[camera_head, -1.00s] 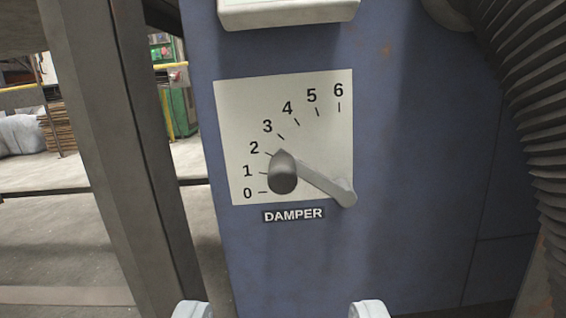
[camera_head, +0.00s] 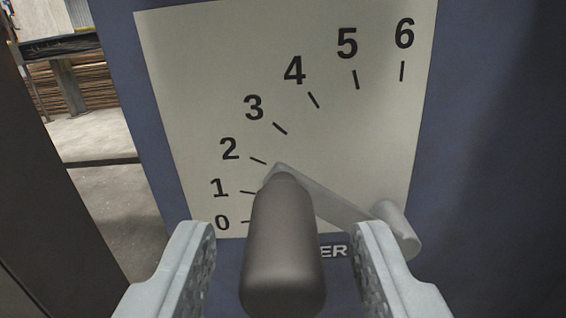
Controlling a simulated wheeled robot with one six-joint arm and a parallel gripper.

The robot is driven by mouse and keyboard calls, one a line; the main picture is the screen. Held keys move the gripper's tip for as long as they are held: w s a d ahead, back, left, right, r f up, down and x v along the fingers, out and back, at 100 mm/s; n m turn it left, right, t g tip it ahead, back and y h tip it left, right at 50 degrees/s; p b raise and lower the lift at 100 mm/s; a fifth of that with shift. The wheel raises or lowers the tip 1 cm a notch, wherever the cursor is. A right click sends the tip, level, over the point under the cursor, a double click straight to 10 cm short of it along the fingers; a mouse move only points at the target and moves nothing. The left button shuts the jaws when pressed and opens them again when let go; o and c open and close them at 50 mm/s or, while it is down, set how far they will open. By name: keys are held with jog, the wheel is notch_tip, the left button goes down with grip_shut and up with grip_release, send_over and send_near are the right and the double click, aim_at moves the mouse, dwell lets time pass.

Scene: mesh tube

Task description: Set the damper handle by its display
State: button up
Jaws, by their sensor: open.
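The damper handle is a grey lever (camera_head: 335,203) with its pivot at the lower right of the white dial plate (camera_head: 200,60). A dark cylindrical grip (camera_head: 284,245) sticks out from its left end toward the camera. The lever's pointed tip lies close to the 2 mark, a little on its 1 side as seen from here. The scale runs from 0 at lower left to 6 at upper right. My gripper (camera_head: 284,262) is open, with one finger on each side of the grip and visible gaps to both. The grip hides part of the DAMPER label (camera_head: 334,251). The display is not in view.
The plate sits on a blue panel (camera_head: 480,150), which is bare to the right. A dark post (camera_head: 40,190) stands at the left, with floor and stacked material behind it.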

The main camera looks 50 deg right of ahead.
jog(key=shift+x, duration=1.45)
grip_shut()
